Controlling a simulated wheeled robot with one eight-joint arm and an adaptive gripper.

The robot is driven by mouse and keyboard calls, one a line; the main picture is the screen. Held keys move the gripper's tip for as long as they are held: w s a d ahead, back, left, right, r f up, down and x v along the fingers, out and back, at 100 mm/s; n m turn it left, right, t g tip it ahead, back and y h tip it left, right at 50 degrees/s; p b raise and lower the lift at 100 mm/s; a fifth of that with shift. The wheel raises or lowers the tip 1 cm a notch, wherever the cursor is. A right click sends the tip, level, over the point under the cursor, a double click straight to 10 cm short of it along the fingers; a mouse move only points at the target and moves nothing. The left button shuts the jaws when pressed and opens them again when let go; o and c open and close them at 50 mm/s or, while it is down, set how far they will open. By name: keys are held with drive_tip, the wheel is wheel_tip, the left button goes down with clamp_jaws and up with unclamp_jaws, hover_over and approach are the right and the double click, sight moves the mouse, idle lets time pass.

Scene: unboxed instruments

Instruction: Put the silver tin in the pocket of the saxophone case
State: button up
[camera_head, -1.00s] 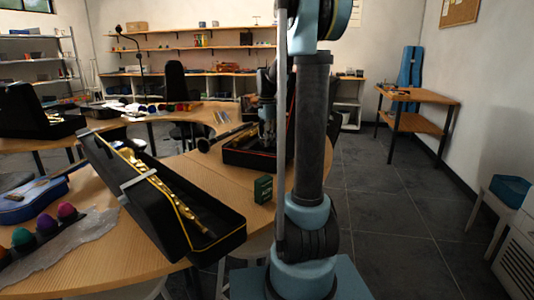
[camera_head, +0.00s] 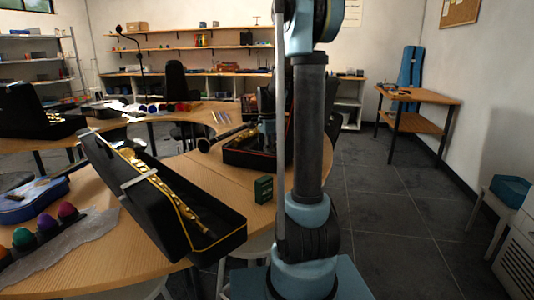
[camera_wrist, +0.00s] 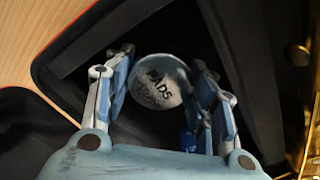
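The silver tin (camera_wrist: 158,84) is round, with dark letters ending in "ADS" on its face. In the wrist view it sits between the fingers of my gripper (camera_wrist: 162,72), which appear to touch it on both sides. The gripper is down over the dark interior of the saxophone case (camera_wrist: 62,62). The gold saxophone (camera_wrist: 299,88) shows at the right edge. In the head view the open black case with reddish trim (camera_head: 240,157) lies partly behind my arm, and my gripper (camera_head: 266,132) is over it. I cannot tell whether the tin touches the case floor.
A small blue thing (camera_wrist: 187,140) shows beside the right finger. A second open black case with a gold instrument (camera_head: 198,246) lies in front, at the table's edge.

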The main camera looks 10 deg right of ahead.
drive_tip(key=shift+o, duration=0.3)
drive_tip(key=shift+r, duration=0.1)
wheel_tip(320, 180, up, 12)
idle(0.6)
